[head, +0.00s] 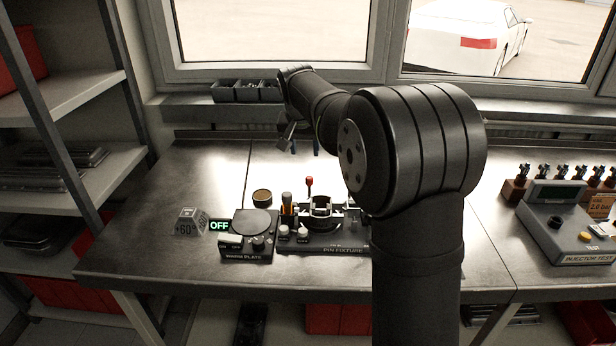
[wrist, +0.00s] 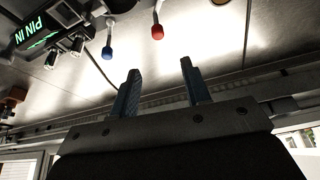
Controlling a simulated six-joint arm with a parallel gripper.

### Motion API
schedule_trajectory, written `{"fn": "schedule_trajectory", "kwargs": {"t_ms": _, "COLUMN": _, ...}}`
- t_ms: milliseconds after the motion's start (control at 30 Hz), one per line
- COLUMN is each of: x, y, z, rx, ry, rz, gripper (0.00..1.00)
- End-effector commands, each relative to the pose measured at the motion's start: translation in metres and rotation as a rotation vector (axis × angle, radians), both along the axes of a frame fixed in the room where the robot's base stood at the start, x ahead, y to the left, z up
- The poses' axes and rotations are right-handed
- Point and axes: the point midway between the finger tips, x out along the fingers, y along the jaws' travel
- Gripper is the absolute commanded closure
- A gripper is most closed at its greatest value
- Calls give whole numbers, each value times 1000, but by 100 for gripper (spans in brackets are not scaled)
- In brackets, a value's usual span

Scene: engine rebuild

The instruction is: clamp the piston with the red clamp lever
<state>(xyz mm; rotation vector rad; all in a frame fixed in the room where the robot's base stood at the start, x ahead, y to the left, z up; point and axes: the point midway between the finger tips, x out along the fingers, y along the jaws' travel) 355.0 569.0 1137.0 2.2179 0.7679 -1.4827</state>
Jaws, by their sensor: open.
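The red clamp lever (head: 309,182) stands upright at the back of the pin fixture (head: 325,247), its red knob on top. Its knob also shows in the wrist view (wrist: 157,32), at top centre. A dark ring-shaped part (head: 320,207), apparently the piston, sits in the fixture. My gripper (head: 304,149) is open and empty, above and behind the lever and apart from it. In the wrist view, its two blue fingers (wrist: 160,68) are spread below the red knob in the picture. The piston cannot be made out there.
A blue-knobbed lever (wrist: 108,53) is beside the red one. A lit display (wrist: 42,38) reads "PIN IN". A hot plate (head: 247,224) with an "OFF" sign stands left of the fixture, near a round tin (head: 262,197). The injector tester (head: 569,231) is at right. The bench's left rear is clear.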

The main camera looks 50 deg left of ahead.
Motion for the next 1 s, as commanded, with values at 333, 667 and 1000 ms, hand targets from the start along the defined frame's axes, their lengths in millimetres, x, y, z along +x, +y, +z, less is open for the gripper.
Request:
{"fn": "schedule_trajectory", "kwargs": {"t_ms": 333, "x": 24, "y": 18, "z": -73, "rx": -2, "ry": 1, "rz": 1, "gripper": 57}}
{"fn": "schedule_trajectory", "kwargs": {"t_ms": 667, "x": 39, "y": 31, "z": -121, "rx": -1, "ry": 1, "rz": 1, "gripper": 57}}
{"fn": "schedule_trajectory", "kwargs": {"t_ms": 1000, "x": 42, "y": 33, "z": -129, "rx": 1, "ry": 0, "rz": 1, "gripper": 57}}
